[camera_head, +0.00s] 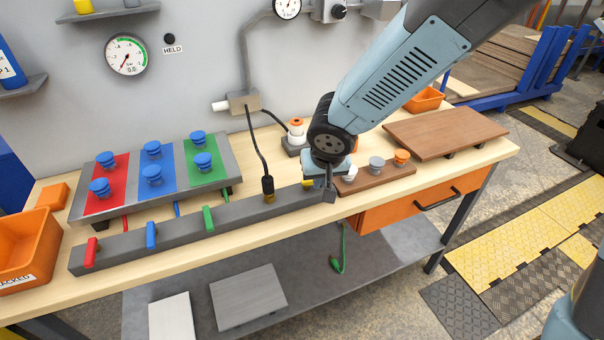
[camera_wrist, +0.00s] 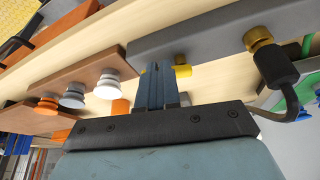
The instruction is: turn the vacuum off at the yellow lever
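The yellow lever (camera_head: 308,183) is at the right part of the long grey manifold bar (camera_head: 240,213) on the bench. In the wrist view the yellow lever (camera_wrist: 182,71) shows just right of my fingertips, partly hidden behind them. My gripper (camera_head: 328,186) points down at the bar's right end, beside the lever. In the wrist view its two fingers (camera_wrist: 158,72) are close together with nothing visible between them. Whether a finger touches the lever I cannot tell. The wall gauge (camera_head: 126,54) has a red needle and a green arc; the lamp marked HELD (camera_head: 169,38) is dark.
Red, blue and green levers (camera_head: 151,236) stand along the bar. Behind them is a board with several blue suction cups (camera_head: 153,174). A brown board with white, grey and orange cups (camera_head: 376,165) lies right of my gripper. A black hose (camera_head: 258,150) meets the bar.

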